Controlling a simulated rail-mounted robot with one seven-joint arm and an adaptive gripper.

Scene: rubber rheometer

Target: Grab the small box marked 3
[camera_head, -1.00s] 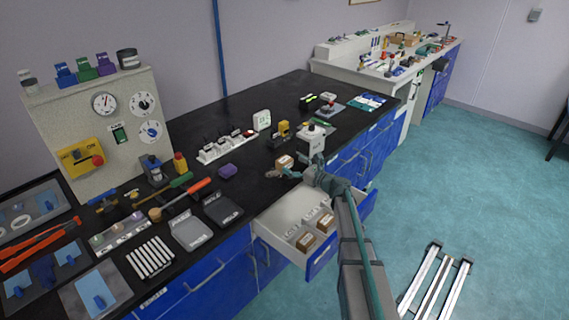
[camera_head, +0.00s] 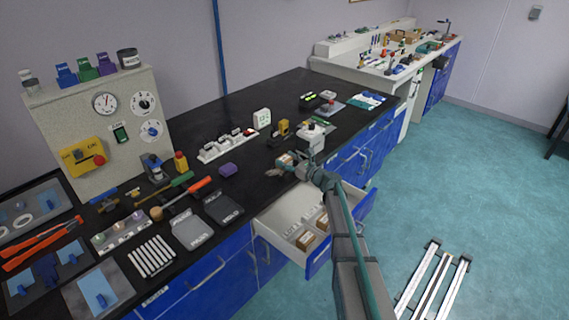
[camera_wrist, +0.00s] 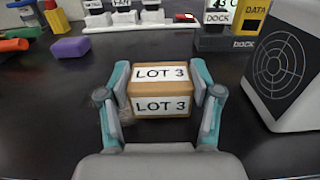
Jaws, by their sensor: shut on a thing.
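The small box marked LOT 3 (camera_wrist: 161,88) is tan cardboard with white labels on its top and near side. It sits between the two fingers of my gripper (camera_wrist: 162,97) in the wrist view, with a finger against each side. In the head view the box (camera_head: 285,160) shows small at the black bench's front edge, partly covered by my gripper (camera_head: 288,168). My gripper is shut on it. I cannot tell whether the box touches the bench top.
An open drawer (camera_head: 276,236) below holds other small boxes (camera_head: 306,241). A white device (camera_wrist: 290,65) with a round target stands close right of my gripper. A purple block (camera_wrist: 70,48) lies to the left. Labelled docks (camera_wrist: 225,42) stand behind the box.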

